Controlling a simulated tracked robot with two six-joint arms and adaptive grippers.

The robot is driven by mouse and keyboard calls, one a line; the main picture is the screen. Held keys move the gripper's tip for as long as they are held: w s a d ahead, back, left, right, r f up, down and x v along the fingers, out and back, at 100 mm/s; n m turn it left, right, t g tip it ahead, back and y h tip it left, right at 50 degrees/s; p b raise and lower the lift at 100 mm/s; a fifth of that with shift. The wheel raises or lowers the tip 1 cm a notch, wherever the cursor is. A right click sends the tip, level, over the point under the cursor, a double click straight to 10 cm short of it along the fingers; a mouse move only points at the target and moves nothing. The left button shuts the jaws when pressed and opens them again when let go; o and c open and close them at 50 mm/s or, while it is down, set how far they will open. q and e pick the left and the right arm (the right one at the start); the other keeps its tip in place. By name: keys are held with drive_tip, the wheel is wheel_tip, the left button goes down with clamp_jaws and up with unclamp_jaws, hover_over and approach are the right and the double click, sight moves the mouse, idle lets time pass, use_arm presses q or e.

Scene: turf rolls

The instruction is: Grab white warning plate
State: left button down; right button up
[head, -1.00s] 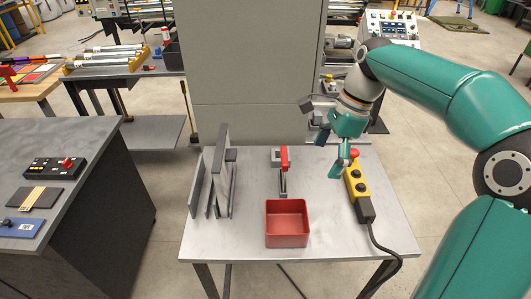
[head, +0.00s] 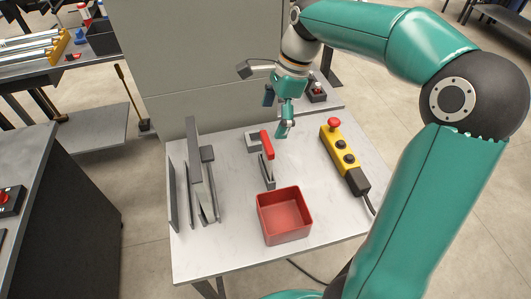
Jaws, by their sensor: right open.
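I cannot make out a white warning plate in the head view. Several grey upright plates (head: 196,165) stand nearly edge-on at the left of the table (head: 225,235), and their faces are mostly hidden. My right gripper (head: 277,115) is open with nothing visible between its fingers. It hangs over the back of the table, behind the red-handled clamp (head: 267,145) and to the right of the upright plates. My left gripper is out of view.
An open red bin (head: 284,215) stands at the table's front middle, looking empty. A yellow control box (head: 343,155) with a red button and a cable lies at the right. A tall grey cabinet (head: 205,60) rises behind the table. Another dark bench (head: 50,200) is at left.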

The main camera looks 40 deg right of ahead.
sight(267, 141)
drive_tip(key=x, duration=0.3)
drive_tip(key=shift+a+f, duration=0.1)
drive_tip(key=shift+f, duration=0.05)
drive_tip(key=x, duration=0.5)
drive_tip(key=shift+d+f+p, duration=0.1)
drive_tip(key=shift+d+p, duration=0.2)
drive_tip(key=shift+p, duration=0.1)
drive_tip(key=c, duration=0.9)
